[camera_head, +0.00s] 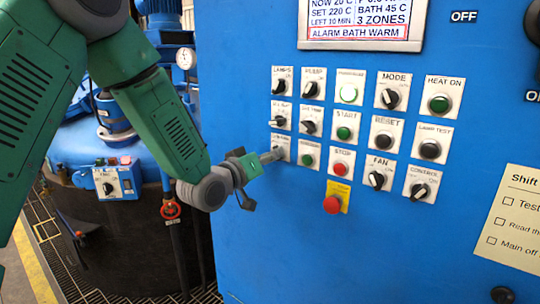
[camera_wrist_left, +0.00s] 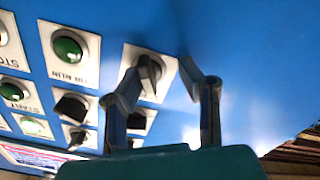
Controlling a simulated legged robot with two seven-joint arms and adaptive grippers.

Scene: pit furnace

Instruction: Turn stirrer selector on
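A selector with a black knob on a white plate (camera_head: 281,148) sits at the lower left of the blue panel's switch grid. Its label is partly covered and too small to read, so I cannot confirm it is the stirrer selector. My left gripper (camera_head: 268,160) is right at this selector in the head view. In the left wrist view the selector knob (camera_wrist_left: 150,72) lies between the fingers of my left gripper (camera_wrist_left: 162,72), which are apart. The left-hand finger overlaps or touches the knob; the right-hand finger stands clear of it. My right gripper is not in view.
Close by on the blue panel are a green button (camera_head: 308,160), other selectors (camera_head: 309,127), and a red mushroom button (camera_head: 332,204) on a yellow plate. A display (camera_head: 361,20) sits above. Blue machinery with a small control box (camera_head: 117,180) stands at the left.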

